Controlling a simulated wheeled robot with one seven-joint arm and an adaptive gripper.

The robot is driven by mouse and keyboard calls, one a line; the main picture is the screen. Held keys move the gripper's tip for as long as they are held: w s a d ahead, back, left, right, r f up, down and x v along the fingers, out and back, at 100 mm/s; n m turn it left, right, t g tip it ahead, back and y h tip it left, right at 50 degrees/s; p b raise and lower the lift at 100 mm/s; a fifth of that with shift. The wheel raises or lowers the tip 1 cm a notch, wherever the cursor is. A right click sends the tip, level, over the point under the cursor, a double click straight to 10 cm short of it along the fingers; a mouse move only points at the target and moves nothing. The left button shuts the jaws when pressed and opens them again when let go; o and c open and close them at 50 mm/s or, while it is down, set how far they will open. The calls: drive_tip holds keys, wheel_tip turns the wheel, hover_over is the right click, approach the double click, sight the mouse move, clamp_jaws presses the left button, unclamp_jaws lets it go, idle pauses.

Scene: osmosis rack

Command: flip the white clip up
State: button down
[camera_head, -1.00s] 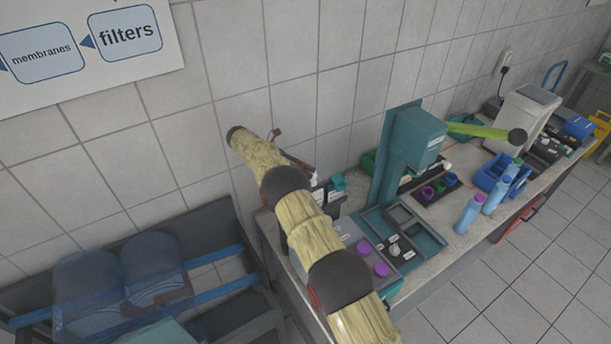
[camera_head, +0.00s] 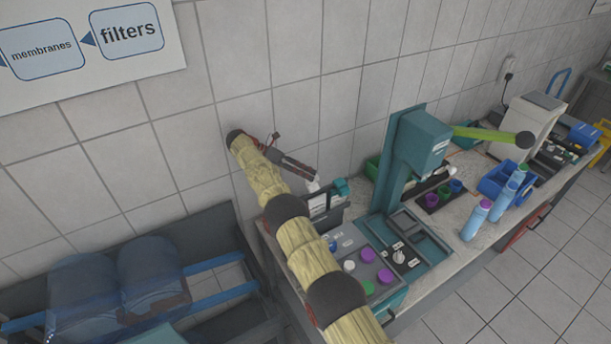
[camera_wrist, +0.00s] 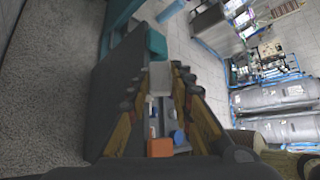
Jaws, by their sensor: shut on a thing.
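The white clip (camera_wrist: 160,78) shows as a small pale piece between my fingertips in the wrist view, close to a teal block (camera_wrist: 155,42). My gripper (camera_wrist: 160,92) is shut on it, one finger on each side. In the head view my gripper (camera_head: 311,180) reaches down from the upper left, and the pale piece (camera_head: 313,187) shows at its tip. It is beside the upper left of a dark upright holder (camera_head: 328,214) with a teal piece on top. The clip's exact tilt and its hinge are too small to tell.
A grey control panel (camera_head: 356,240) with coloured knobs lies in front of the holder. A teal stand (camera_head: 390,170), blue bottles (camera_head: 475,220) and a blue bin (camera_head: 493,182) stand farther right on the bench. The tiled wall (camera_head: 290,60) is close behind my arm.

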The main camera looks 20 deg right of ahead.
drive_tip(key=c, duration=1.6)
unclamp_jaws()
drive_tip(key=shift+o, duration=0.2)
drive_tip(key=shift+w, duration=0.1)
drive_tip(key=shift+r+p, duration=0.15)
drive_tip(key=shift+p, duration=0.2)
